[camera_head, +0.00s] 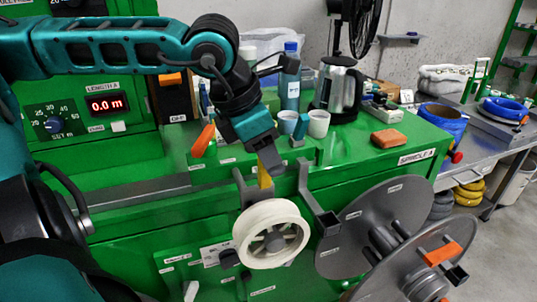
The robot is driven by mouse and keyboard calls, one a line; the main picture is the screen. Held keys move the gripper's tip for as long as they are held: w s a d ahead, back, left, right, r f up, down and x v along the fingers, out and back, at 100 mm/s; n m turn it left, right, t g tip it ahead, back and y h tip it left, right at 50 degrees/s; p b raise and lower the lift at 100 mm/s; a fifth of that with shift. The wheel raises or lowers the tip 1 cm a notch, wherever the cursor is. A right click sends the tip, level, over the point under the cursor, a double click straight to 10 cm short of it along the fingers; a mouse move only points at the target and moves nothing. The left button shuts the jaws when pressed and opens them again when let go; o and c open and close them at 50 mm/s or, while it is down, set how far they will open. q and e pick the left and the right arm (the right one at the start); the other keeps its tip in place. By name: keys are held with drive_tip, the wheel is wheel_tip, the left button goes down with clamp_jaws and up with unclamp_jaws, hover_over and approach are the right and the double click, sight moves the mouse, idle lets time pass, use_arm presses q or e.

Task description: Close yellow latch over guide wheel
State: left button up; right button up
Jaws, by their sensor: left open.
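The yellow latch (264,176) shows as a small upright yellow piece on the bracket above the guide wheel, partly hidden by my left gripper. The cream guide wheel (251,246) hangs at the front of the green bench, below the latch. My left gripper (269,160) points down right at the top of the latch. It is open, with its dark fingertips overlapping the latch in this view. I cannot tell whether they touch it. My right gripper is not in view.
Two grey spool discs (352,238) stand right of the wheel, the nearer with an orange handle (442,254). A grey bracket arm (315,200) juts out beside the wheel. Cups (318,124), a kettle (340,88) and an orange-brown block (388,138) stand on the bench.

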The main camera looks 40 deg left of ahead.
use_arm(q)
drive_tip(key=shift+w+f, duration=0.2)
drive_tip(key=shift+f, duration=0.2)
drive_tip(key=shift+c, duration=0.3)
clamp_jaws()
